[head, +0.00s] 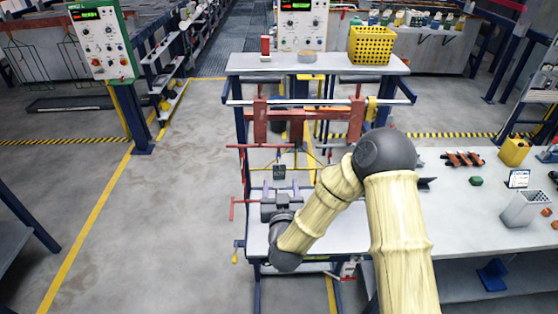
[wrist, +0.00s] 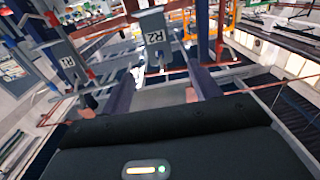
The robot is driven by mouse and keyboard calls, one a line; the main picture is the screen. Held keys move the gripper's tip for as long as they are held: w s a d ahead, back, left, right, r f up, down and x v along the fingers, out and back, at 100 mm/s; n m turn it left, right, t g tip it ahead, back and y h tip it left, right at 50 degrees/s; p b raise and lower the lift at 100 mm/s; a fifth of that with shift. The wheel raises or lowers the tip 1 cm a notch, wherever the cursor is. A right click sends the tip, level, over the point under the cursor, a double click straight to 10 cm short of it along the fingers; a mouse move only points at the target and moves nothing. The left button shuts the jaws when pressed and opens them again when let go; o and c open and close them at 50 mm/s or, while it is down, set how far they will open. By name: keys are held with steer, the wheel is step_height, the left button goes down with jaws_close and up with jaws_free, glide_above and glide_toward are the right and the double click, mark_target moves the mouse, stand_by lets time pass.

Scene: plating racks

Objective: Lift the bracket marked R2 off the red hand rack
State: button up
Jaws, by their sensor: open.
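The bracket marked R2 (wrist: 155,37) is a grey plate with a white label, upright just beyond my fingers in the wrist view. The red hand rack (head: 300,121) hangs from the frame under the upper shelf in the head view. A small dark grey plate (head: 279,172) shows at its lower part; its mark is too small to read there. My gripper (wrist: 160,82) is open, its two fingers apart with nothing between them. In the head view my gripper (head: 280,194) is low in front of the rack. How the bracket hangs is unclear.
Another labelled grey bracket (wrist: 68,63) is close on the left in the wrist view. Thin red bars (head: 236,205) stick out beside my gripper. A yellow basket (head: 371,45) stands on the upper shelf. The bench (head: 450,205) at right holds small items. The floor at left is clear.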

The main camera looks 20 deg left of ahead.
mark_target(279, 176)
steer(key=p+x, duration=0.3)
steer(key=x, duration=0.7)
steer(key=shift+p, duration=0.4)
